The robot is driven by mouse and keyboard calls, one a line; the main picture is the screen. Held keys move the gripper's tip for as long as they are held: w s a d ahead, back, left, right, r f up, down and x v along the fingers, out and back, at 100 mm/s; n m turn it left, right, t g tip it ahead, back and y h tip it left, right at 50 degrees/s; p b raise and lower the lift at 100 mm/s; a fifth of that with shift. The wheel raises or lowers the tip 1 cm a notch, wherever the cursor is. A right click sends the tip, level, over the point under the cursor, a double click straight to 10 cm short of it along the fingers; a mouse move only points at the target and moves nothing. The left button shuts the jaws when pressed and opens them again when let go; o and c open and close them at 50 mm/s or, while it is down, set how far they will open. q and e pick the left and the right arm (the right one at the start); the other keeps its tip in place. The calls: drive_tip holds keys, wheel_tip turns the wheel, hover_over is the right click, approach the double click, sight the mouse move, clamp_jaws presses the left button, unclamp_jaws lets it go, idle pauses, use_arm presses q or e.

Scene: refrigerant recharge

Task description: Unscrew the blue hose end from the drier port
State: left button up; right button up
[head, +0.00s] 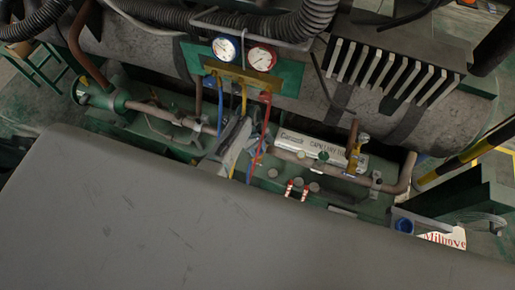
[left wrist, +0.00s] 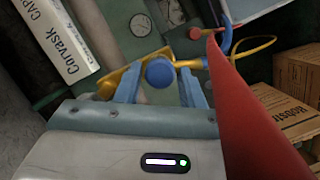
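My left gripper (head: 240,130) is small and partly hidden among the hoses in the head view. In the left wrist view its two blue-grey fingers (left wrist: 159,82) stand apart. A round blue piece (left wrist: 160,72), which looks like the blue hose end, lies between or just beyond the tips, with visible gaps on both sides. Contact is not clear. A brass-coloured part (left wrist: 108,85) lies behind the fingers. A blue hose (head: 219,112) hangs from the gauge set. The drier port itself cannot be clearly made out. My right gripper is not in view.
A red hose (left wrist: 245,110) crosses close by the gripper; a yellow hose (left wrist: 255,48) loops behind. A white Corvask box (head: 322,150) lies right of the hoses. Two gauges (head: 245,54) stand above. A large grey scratched surface (head: 200,220) fills the front. Cardboard boxes (left wrist: 285,125) stand at right.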

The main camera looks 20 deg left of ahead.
use_arm(q)
drive_tip(key=c, duration=0.5)
drive_tip(key=shift+c, duration=0.2)
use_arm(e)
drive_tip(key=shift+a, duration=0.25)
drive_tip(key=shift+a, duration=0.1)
use_arm(q)
drive_tip(key=shift+r+n+p, duration=0.1)
drive_tip(key=shift+n+p, duration=0.2)
drive_tip(key=shift+s+n+t+p, duration=0.15)
drive_tip(key=shift+n+t+p, duration=0.15)
drive_tip(key=shift+n+p, duration=0.7)
drive_tip(key=shift+n, duration=0.5)
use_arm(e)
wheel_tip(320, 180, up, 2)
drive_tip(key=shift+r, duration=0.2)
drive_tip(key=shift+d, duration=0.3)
